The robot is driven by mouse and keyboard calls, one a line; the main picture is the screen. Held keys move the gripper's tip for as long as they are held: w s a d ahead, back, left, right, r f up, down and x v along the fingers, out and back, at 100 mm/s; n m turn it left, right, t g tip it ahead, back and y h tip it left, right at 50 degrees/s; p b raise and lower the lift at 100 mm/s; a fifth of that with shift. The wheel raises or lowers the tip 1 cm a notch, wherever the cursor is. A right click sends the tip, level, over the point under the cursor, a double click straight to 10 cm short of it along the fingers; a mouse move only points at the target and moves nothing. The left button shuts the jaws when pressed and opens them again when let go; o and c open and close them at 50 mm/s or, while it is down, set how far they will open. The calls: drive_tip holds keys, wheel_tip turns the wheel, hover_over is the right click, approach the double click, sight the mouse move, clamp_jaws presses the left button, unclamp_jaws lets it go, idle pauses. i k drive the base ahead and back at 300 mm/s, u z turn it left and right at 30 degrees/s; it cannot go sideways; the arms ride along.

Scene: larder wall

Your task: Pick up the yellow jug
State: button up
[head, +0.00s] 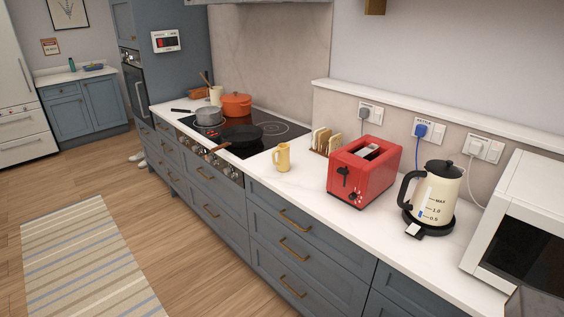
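The yellow jug (283,158) stands upright on the white counter (300,192), between the hob and the red toaster. Its handle appears on its left side. It is small in the head view but unobstructed. My gripper is not in view. A dark grey shape (530,302) at the bottom right corner is cut off, and I cannot tell what it is.
The red toaster (364,172) and a toast rack (326,141) stand right of the jug. A cream kettle (436,193) and a white microwave (530,225) are farther right. A black frying pan (240,136) is on the hob to the left.

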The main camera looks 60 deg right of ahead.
sight(283, 164)
drive_tip(key=i, duration=0.95)
drive_tip(key=u, duration=0.1)
drive_tip(key=k, duration=0.9)
drive_tip(key=z, duration=0.2)
drive_tip(key=i, duration=0.7)
drive_tip(key=u, duration=0.1)
